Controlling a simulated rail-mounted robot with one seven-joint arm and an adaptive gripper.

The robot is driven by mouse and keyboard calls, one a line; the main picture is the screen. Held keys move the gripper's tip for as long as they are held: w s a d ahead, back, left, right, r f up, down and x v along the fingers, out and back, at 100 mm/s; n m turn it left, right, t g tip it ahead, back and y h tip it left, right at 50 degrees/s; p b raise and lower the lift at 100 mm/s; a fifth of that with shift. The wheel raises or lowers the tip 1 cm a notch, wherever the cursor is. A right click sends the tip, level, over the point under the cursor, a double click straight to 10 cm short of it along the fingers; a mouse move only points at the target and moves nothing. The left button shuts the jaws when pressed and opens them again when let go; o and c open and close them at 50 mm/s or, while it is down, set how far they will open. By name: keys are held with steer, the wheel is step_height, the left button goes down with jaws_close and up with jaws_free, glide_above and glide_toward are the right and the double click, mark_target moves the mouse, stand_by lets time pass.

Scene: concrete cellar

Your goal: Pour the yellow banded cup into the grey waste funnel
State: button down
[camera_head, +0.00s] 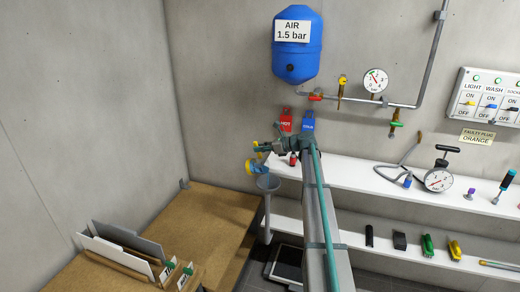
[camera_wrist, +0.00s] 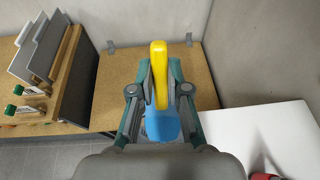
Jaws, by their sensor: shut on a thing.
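The yellow banded cup shows blue and yellow in the head view (camera_head: 258,166), at the end of my arm. It looks tipped over on its side. In the wrist view its yellow part (camera_wrist: 159,72) stands between the fingers, with a blue part (camera_wrist: 161,126) nearer the camera. My gripper (camera_wrist: 160,88) is shut on the cup. The grey waste funnel (camera_head: 268,184) is just below and slightly right of the cup in the head view. No liquid is visible, and the funnel cannot be made out clearly in the wrist view.
A brown bench (camera_head: 205,228) with a file rack (camera_head: 125,252) lies to the left. White shelves (camera_head: 350,175) with tools and a gauge (camera_head: 438,179) run to the right. A blue air tank (camera_head: 297,55) and pipes are on the wall above. Red HOT (camera_head: 286,123) and blue (camera_head: 308,124) tags hang behind my arm.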

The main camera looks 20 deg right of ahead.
steer(key=shift+s+d+t+y+b, duration=0.4)
steer(key=shift+s+d+r, duration=0.1)
steer(key=shift+d+r, duration=0.05)
steer(key=shift+r, duration=0.05)
steer(key=shift+s+f, duration=0.1)
steer(key=shift+s+d+r+t+y+b, duration=0.2)
steer(key=shift+s+d+t+y+b, duration=0.35)
steer(key=shift+b, duration=0.35)
steer(key=shift+w, duration=0.1)
